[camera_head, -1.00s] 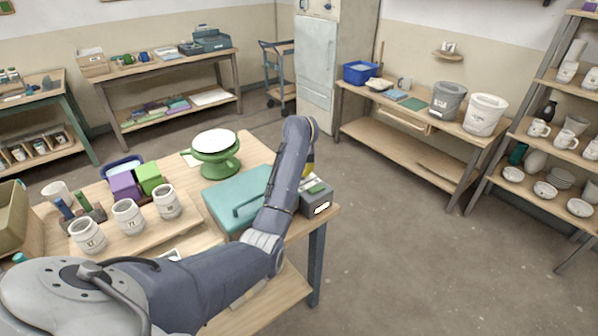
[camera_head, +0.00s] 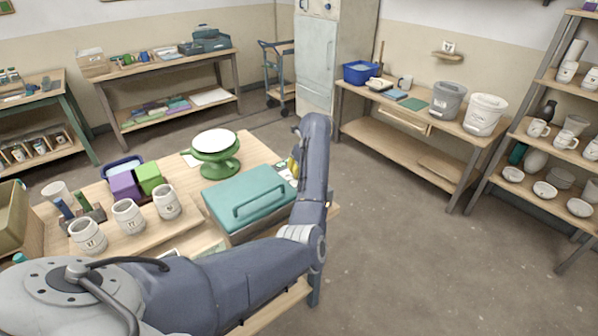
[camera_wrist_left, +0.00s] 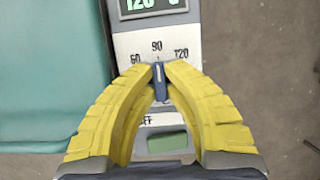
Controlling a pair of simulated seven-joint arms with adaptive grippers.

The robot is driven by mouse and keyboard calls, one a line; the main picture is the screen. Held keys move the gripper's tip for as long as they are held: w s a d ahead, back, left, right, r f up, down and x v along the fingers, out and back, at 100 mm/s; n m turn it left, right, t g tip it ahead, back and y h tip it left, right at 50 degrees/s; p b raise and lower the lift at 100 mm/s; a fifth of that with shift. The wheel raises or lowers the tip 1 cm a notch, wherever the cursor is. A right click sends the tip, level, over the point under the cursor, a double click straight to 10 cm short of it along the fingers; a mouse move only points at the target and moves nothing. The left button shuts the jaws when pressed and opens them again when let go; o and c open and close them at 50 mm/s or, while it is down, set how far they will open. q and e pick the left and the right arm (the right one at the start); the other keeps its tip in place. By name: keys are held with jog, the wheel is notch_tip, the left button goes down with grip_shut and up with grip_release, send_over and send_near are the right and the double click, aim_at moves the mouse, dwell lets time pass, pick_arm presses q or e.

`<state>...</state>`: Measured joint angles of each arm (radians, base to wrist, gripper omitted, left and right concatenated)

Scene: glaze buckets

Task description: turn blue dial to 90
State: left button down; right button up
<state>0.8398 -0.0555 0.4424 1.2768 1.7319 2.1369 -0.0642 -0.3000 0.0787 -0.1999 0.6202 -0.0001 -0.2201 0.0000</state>
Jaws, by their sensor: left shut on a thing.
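The blue dial (camera_wrist_left: 159,88) sits on a pale control panel (camera_wrist_left: 135,42) with the marks 60, 90 and 120. Its white pointer line is aimed up at the 90 mark. My left gripper (camera_wrist_left: 158,71), with yellow fingers, is shut on the dial, one fingertip on each side. A dark display (camera_wrist_left: 150,6) above the scale shows partly cut-off digits that look like 120. In the head view my left gripper (camera_head: 294,166) is partly hidden by its arm, which also hides the dial and most of the control box. My right gripper is not in view.
A teal lidded box (camera_head: 240,190) with a handle stands left of the gripper. A green banding wheel (camera_head: 215,160) with a white top is behind it. White jars (camera_head: 128,216) and purple and green blocks (camera_head: 125,186) stand further left. Open floor lies to the right.

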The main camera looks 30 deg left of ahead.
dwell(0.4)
pick_arm(q)
jog(key=c, duration=1.5)
grip_release()
jog(key=shift+o, duration=0.2)
jog(key=v, duration=1.2)
